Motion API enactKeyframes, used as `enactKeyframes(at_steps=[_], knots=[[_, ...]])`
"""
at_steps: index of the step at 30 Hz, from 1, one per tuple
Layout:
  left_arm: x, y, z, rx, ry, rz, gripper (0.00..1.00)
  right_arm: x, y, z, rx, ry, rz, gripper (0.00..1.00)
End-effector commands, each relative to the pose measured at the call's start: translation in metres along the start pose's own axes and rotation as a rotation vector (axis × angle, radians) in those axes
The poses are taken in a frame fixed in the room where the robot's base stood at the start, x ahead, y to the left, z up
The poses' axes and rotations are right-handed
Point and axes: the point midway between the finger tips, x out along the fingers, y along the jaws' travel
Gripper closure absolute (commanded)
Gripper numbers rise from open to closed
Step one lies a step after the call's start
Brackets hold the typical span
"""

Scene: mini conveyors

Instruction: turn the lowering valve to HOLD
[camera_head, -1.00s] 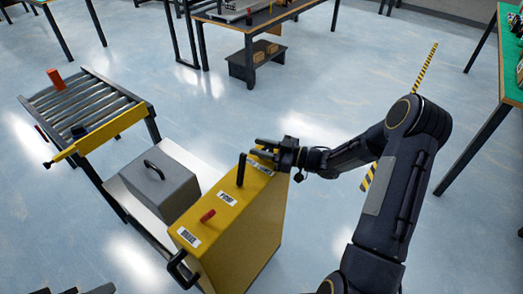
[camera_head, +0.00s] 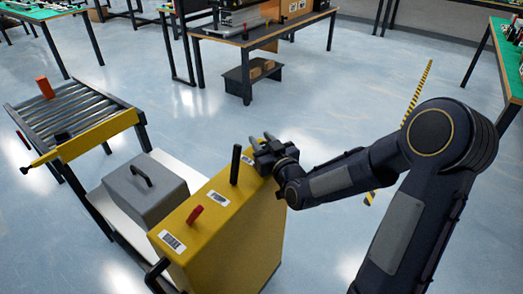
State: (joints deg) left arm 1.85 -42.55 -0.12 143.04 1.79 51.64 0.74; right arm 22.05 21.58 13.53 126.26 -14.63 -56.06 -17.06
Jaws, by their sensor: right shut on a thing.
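The yellow control box (camera_head: 245,225) stands upright on the cart, with a red lever (camera_head: 194,216), a black upright lever (camera_head: 235,165) and white labels on its top. My right gripper (camera_head: 259,143) is at the far end of the box top, just beyond the black lever. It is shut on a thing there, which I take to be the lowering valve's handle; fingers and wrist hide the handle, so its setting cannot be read. My left gripper is not in view.
A grey case (camera_head: 145,190) with a black handle sits on the cart's white deck beside the box. A roller conveyor (camera_head: 75,110) with a yellow end bar and an orange block (camera_head: 46,90) stands at left. The floor behind the box is clear.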

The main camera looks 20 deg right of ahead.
Motion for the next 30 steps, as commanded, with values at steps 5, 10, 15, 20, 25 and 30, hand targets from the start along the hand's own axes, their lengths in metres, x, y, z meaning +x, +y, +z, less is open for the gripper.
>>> enactKeyframes(at_steps=[5, 10, 15, 20, 25, 30], knots=[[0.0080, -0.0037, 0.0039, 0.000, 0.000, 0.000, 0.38, -0.0001, 0.0000, 0.0010, 0.001, 0.000, 0.042, 0.90], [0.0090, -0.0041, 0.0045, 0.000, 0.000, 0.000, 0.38, 0.0000, 0.0006, -0.0002, 0.001, 0.000, 0.057, 0.90], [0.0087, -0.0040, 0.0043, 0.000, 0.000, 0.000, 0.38, 0.0001, 0.0009, -0.0008, 0.001, 0.000, 0.059, 0.90], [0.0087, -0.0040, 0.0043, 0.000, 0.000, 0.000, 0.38, 0.0003, 0.0010, -0.0011, 0.001, 0.001, 0.059, 0.90], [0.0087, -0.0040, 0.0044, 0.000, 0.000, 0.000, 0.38, 0.0003, 0.0012, -0.0010, 0.001, 0.001, 0.059, 0.46], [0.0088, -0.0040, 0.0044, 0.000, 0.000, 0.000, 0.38, 0.0003, 0.0013, -0.0008, 0.001, 0.001, 0.059, 0.46]])
